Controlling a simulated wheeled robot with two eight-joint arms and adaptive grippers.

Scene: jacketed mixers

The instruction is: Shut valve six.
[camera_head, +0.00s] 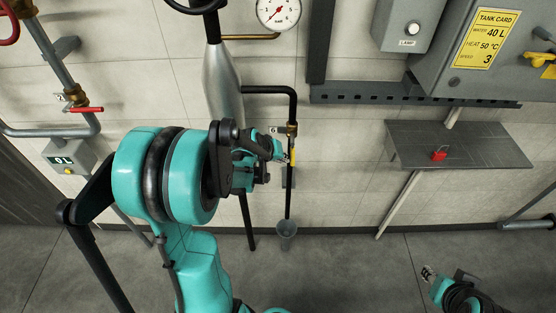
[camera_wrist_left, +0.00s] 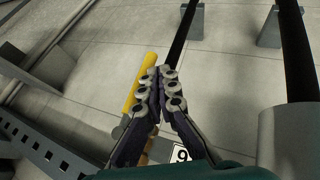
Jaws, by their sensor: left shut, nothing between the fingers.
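Valve six is a brass valve (camera_head: 292,130) on a thin black vertical pipe, beside a small white tag marked 6 (camera_head: 274,130). Its yellow handle (camera_head: 293,156) points down, roughly along the pipe. In the left wrist view the yellow handle (camera_wrist_left: 139,84) lies just left of my fingers, and the tag (camera_wrist_left: 180,153) appears upside down. My left gripper (camera_head: 285,156) is shut and empty beside the handle; I cannot tell whether it touches. In the wrist view its fingertips (camera_wrist_left: 167,72) meet. My right gripper (camera_head: 428,272) is low at the right, away from the valve; its jaw state is unclear.
A funnel-like drain cup (camera_head: 287,229) stands below the pipe. A red-handled valve (camera_head: 85,109) is at the left. A grey shelf (camera_head: 460,150) with a red padlock-like item (camera_head: 439,154) is on the right, below a cabinet with a tank card (camera_head: 485,38). Floor between is clear.

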